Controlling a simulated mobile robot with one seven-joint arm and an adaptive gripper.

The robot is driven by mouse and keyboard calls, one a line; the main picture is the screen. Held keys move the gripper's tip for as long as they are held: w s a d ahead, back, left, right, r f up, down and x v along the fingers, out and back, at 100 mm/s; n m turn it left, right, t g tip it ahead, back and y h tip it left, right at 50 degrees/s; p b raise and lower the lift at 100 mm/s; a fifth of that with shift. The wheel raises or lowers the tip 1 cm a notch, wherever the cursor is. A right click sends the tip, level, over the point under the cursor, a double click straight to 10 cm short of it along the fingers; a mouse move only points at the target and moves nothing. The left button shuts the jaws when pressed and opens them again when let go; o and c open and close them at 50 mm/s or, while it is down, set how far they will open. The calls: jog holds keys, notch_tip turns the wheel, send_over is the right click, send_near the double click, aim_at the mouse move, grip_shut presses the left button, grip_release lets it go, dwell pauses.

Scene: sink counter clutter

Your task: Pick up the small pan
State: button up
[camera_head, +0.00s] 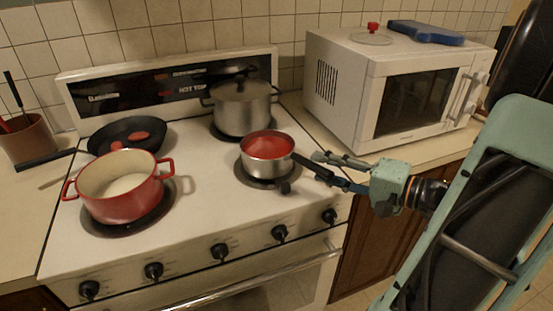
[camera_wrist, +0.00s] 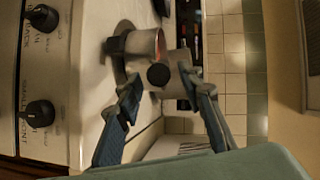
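The small pan (camera_head: 267,157) is a steel saucepan with a red inside, upright on the front right burner. In the wrist view the small pan (camera_wrist: 143,43) lies just ahead, with the round black end of its handle pointing at the camera between my fingers. My gripper (camera_head: 312,164) is to the right of the pan, beside its handle. In the wrist view my gripper (camera_wrist: 168,88) is open, its blue fingers spread on either side of the handle end. I see no clear contact between fingers and handle.
A steel pot (camera_head: 242,110) stands behind the small pan. A red pot (camera_head: 118,190) and a black frying pan (camera_head: 104,137) are on the left burners. A white microwave (camera_head: 345,105) stands on the right counter. Stove knobs (camera_head: 280,233) line the front.

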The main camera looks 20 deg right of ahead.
aim_at(289, 156)
jog(key=x, duration=0.6)
jog(key=shift+w+a+r, duration=0.15)
jog(key=shift+w, duration=0.1)
jog(key=shift+c, duration=0.2)
grip_shut()
